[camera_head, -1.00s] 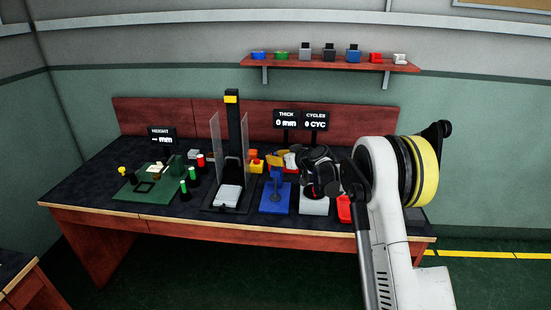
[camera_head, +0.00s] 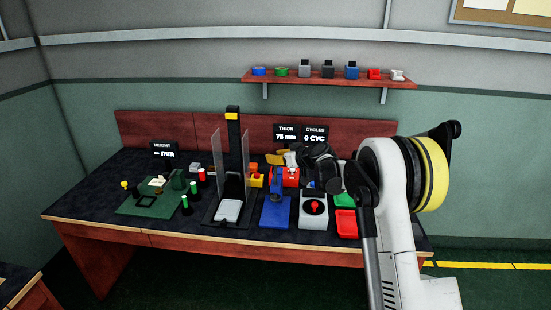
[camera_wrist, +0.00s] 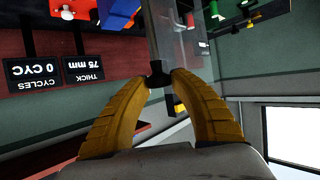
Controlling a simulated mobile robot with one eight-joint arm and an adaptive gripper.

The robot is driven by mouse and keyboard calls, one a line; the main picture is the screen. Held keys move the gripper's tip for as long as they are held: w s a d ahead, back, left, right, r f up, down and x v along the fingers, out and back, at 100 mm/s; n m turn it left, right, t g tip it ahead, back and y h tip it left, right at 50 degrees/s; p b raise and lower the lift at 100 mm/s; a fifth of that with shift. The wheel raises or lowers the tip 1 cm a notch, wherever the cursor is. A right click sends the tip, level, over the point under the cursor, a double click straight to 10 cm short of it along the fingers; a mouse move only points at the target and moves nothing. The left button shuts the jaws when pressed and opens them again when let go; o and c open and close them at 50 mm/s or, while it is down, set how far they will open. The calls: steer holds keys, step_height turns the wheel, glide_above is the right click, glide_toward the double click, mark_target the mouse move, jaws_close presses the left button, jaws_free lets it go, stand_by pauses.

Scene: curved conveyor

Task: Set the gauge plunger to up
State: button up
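A blue fixture (camera_head: 275,206) with a blue upright stands on the bench, right of the black column. It looks like the gauge, but I cannot clearly make out its plunger. The THICK display (camera_head: 287,135) reads 75 mm; it also shows upside down in the wrist view (camera_wrist: 85,68). My gripper (camera_head: 281,152) is above the back of the bench, behind the blue fixture and apart from it. In the wrist view its yellow fingers converge and their dark tips (camera_wrist: 159,76) meet. I see no held object between them.
A grey box (camera_head: 314,221) with a red button stands right of the blue fixture, beside red (camera_head: 347,228) and green trays. A black column (camera_head: 234,145) with clear side panels stands left. A wall shelf (camera_head: 330,80) holds several small objects.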

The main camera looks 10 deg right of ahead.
steer(key=shift+o, duration=1.2)
steer(key=v, duration=1.2)
steer(key=s+a+r+m+g+h, duration=0.1)
steer(key=s+a+r+g, duration=0.2)
steer(key=s, duration=0.7)
steer(key=s+a+r+m+h, duration=0.15)
steer(key=s+a, duration=0.25)
steer(key=s, duration=0.7)
steer(key=s+d+f+m+g+h, duration=0.1)
steer(key=s+f, duration=0.1)
steer(key=s, duration=0.9)
steer(key=s+d+f+m+g+h, duration=0.1)
steer(key=s+f+m+h, duration=0.1)
steer(key=s, duration=1)
steer(key=shift+s+f, duration=0.2)
steer(key=shift+f, duration=0.65)
